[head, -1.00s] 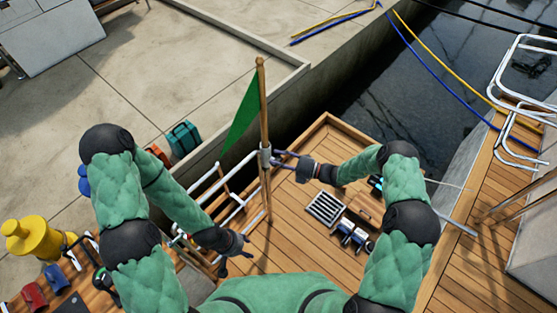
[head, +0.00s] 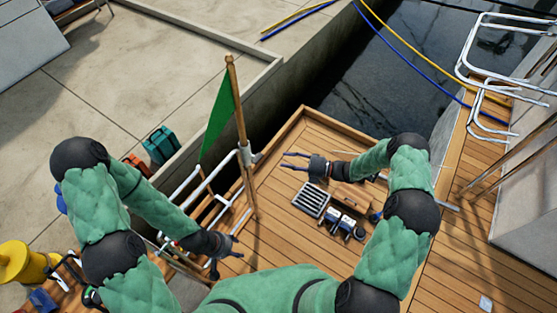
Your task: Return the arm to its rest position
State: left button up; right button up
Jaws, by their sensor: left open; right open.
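My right gripper (head: 296,161) is open and empty above the wooden deck, a short way right of the flagpole and apart from it. My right arm (head: 405,210) comes in from the lower right and bends over to the left. My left gripper (head: 235,248) is open and empty, low over the deck just left of the pole's foot. My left arm (head: 100,210) comes in from the lower left. The flagpole (head: 241,140) with a green flag (head: 219,118) stands slightly tilted in a grey holder (head: 247,155) on the white rail (head: 205,193).
A grated panel (head: 311,200) and a blue and white device (head: 343,224) sit on the deck (head: 300,245). A yellow bollard (head: 22,262) and teal bag (head: 161,145) are on the left. A white tube ladder (head: 500,75) stands right. Dark water lies beyond the deck edge.

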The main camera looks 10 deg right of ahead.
jog(key=shift+s+d, duration=0.1)
jog(key=shift+d, duration=0.15)
dwell(0.4)
jog(key=s+a+f+n+g+h, duration=0.2)
jog(key=s+a+f+n+g, duration=0.15)
jog(key=s+n, duration=0.3)
jog(key=s+a+f+n+g+h, duration=0.25)
jog(key=s+f+n+g, duration=0.2)
jog(key=s, duration=0.25)
jog(key=s+n+h, duration=0.4)
jog(key=s+n, duration=0.2)
jog(key=n, duration=0.7)
jog(key=s+f+n+t+h, duration=0.1)
jog(key=s+n+h, duration=0.3)
jog(key=n, duration=1)
jog(key=shift+s+f, duration=0.2)
jog(key=shift+s, duration=0.65)
